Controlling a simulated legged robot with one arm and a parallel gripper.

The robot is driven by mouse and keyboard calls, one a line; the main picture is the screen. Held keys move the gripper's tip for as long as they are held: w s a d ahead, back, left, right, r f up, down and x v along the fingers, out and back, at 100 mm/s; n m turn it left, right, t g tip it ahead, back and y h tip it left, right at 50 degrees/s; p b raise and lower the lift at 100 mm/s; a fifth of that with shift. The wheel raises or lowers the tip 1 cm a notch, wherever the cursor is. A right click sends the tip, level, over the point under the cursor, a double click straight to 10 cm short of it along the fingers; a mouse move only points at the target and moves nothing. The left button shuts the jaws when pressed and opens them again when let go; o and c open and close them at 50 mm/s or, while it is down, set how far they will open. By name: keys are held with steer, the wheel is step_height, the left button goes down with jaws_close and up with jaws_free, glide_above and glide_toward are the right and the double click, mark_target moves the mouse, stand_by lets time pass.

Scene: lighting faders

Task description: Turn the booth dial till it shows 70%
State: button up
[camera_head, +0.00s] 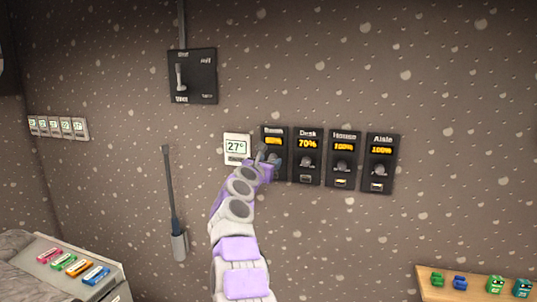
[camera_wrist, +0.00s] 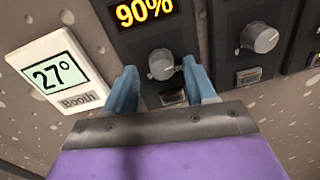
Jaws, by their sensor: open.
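The leftmost dark dial panel (camera_head: 274,133) has a blurred label in the head view that looks like Booth. Its display (camera_wrist: 141,11) reads 90% in the wrist view. Its round grey knob (camera_wrist: 161,63) lies just beyond and between the two blue fingertips of my gripper (camera_wrist: 160,77). The fingers are open, one on each side of the knob's lower part; I cannot tell whether either touches it. In the head view my gripper (camera_head: 266,157) covers the lower part of this panel.
A white 27° thermostat (camera_head: 236,149) labelled Booth is close on the left. The Desk panel (camera_head: 307,156) shows 70%; two more panels (camera_head: 344,159) to its right show 100%. A lever switch box (camera_head: 192,76) is above left. A shelf (camera_head: 450,291) with small figures is lower right.

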steer(key=shift+w+d+p, duration=0.15)
steer(key=shift+w+p, duration=0.2)
steer(key=shift+p, duration=0.05)
steer(key=shift+c, duration=0.4)
jaws_close()
